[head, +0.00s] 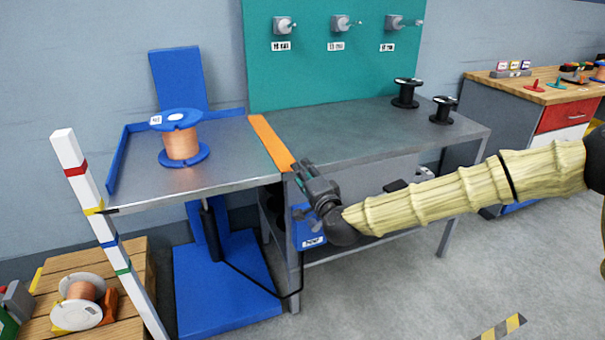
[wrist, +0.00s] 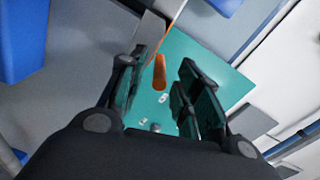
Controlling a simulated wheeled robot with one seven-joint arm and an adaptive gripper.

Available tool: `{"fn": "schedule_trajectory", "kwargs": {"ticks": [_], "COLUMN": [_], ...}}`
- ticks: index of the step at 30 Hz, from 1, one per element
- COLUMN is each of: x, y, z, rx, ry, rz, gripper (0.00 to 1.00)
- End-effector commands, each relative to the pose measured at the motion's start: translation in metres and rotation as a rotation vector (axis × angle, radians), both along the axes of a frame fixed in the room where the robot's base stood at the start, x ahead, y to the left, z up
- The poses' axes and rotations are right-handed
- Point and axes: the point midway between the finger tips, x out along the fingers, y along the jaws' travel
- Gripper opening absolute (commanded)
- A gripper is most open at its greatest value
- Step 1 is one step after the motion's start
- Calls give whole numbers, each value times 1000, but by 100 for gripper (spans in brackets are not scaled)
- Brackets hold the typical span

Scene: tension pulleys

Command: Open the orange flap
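The orange flap (head: 270,143) is a long narrow strip lying flat between the left metal lift table and the grey bench. In the wrist view the orange strip (wrist: 160,72) shows between my fingers, against the teal board. My gripper (head: 303,170) is at the bench's front edge, close to the flap's near end. Its two fingers (wrist: 162,78) are apart, with a visible gap on both sides of the orange piece. I cannot tell whether either finger touches the flap.
A copper wire spool (head: 181,145) with blue flanges stands on the lift table (head: 225,165). Two black spools (head: 406,93) stand at the bench's back right. A white post with coloured bands (head: 94,205) rises at the left. The bench top (head: 345,135) is mostly clear.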

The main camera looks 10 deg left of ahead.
Motion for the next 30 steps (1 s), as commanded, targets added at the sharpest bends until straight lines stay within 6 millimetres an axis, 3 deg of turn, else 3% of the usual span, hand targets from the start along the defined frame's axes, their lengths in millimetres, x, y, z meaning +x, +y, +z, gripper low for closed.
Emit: {"fn": "schedule_trajectory", "kwargs": {"ticks": [16,22,30], "x": [-76,-91,-94], "y": [-50,-60,-62], "z": [0,-1,-1], "rx": [-1,-1,-1], "ry": [2,1,1], "rz": [4,3,3], "gripper": [34,34,34]}}
